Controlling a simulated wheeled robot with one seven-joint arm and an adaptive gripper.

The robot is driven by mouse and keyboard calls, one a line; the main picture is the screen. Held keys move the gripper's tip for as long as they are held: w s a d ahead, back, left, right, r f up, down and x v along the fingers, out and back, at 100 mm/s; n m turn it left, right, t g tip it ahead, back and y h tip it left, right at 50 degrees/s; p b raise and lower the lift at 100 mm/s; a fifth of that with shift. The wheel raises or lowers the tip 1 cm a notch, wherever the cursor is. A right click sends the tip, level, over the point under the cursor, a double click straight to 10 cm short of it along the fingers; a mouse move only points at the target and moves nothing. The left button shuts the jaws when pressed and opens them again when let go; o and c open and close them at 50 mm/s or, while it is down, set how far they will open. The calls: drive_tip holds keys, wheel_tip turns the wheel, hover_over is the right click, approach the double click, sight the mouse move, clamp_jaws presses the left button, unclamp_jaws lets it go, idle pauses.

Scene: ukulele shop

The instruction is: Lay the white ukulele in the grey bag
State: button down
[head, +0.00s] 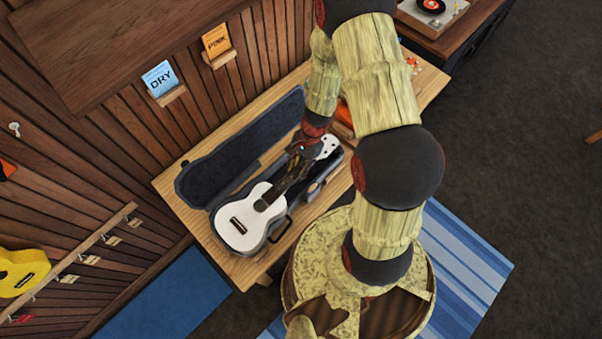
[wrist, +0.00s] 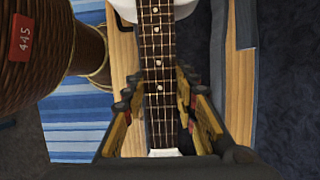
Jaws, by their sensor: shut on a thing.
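The white ukulele (head: 238,222) is over the lower half of the open grey bag (head: 207,180) on the bench, its body toward the lower left and its white headstock toward the upper right. I cannot tell whether it rests on the lining or hangs just above it. The bag's lid lies open on the wall side. My gripper (head: 297,162) is shut on the ukulele's neck. In the wrist view, the fretted neck (wrist: 157,50) runs between my gripper's fingers (wrist: 158,92), with the white body above and part of the headstock below. My arm hides part of the bench.
The wooden bench (head: 180,192) stands against a slatted wall with a blue DRY card (head: 162,79) and an orange PINK card (head: 216,42). A yellow ukulele (head: 22,271) is by the rail at left. A turntable (head: 432,10) stands at the top right.

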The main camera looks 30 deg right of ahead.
drive_tip(key=w, duration=0.1)
drive_tip(key=w+a, duration=0.1)
drive_tip(key=w+f, duration=0.1)
drive_tip(key=w, duration=0.1)
drive_tip(key=shift+a, duration=0.15)
drive_tip(key=shift+w+r, duration=0.15)
idle(0.5)
idle(0.5)
wheel_tip(320, 180, down, 6)
drive_tip(key=b, duration=0.4)
drive_tip(key=shift+b, duration=0.35)
idle(0.3)
idle(0.5)
drive_tip(key=shift+f+b, duration=1.9)
drive_tip(key=shift+f, duration=0.4)
